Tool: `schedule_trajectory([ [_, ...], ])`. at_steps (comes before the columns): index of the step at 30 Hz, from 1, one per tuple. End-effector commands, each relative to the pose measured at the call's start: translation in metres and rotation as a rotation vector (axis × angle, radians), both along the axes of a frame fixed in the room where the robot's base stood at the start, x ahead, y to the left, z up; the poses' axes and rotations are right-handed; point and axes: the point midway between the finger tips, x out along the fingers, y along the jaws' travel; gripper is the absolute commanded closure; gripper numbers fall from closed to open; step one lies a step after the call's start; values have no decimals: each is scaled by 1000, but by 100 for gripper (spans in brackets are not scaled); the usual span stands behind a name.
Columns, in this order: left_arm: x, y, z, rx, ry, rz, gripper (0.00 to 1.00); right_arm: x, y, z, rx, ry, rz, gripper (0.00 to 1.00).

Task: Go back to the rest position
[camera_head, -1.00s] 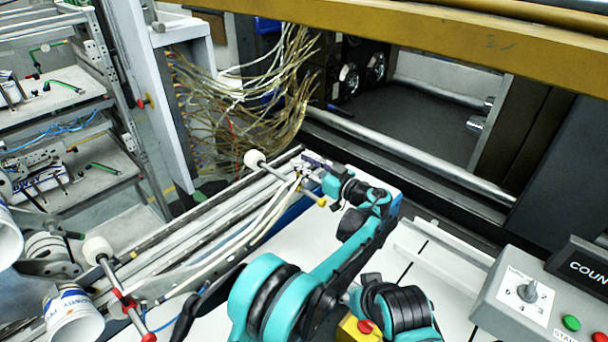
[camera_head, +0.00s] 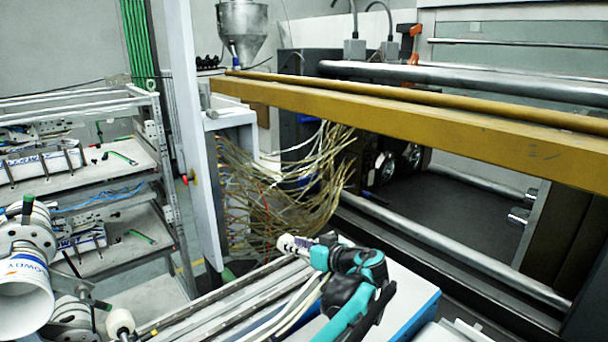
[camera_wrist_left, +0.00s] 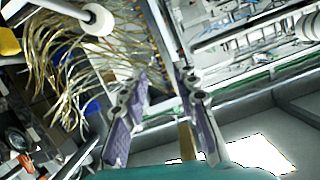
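My left arm comes in from the bottom of the head view, teal and black. My left gripper (camera_head: 287,242) points left above the pale rails of the machine bed, and nothing shows in it. In the left wrist view, its two purple-padded fingers (camera_wrist_left: 162,80) stand apart with an empty gap between them. My right gripper shows in neither view now.
A yellow beam (camera_head: 430,125) crosses above the machine opening. Bundled pale hoses (camera_head: 290,190) hang behind my left gripper. A shelf rack (camera_head: 80,175) with boxes stands at the left. A metal hopper (camera_head: 242,30) is at the back.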

Motion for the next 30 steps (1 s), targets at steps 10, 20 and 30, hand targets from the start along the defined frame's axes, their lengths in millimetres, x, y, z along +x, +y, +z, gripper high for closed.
schedule_trajectory([
  [10, -130, 151, -33, -144, 458, -137, 71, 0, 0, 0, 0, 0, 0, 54],
  [20, -277, 190, -98, -322, 610, -396, 71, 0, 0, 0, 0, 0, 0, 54],
  [30, -339, 181, -140, -395, 574, -552, 71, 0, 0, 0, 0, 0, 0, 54],
])
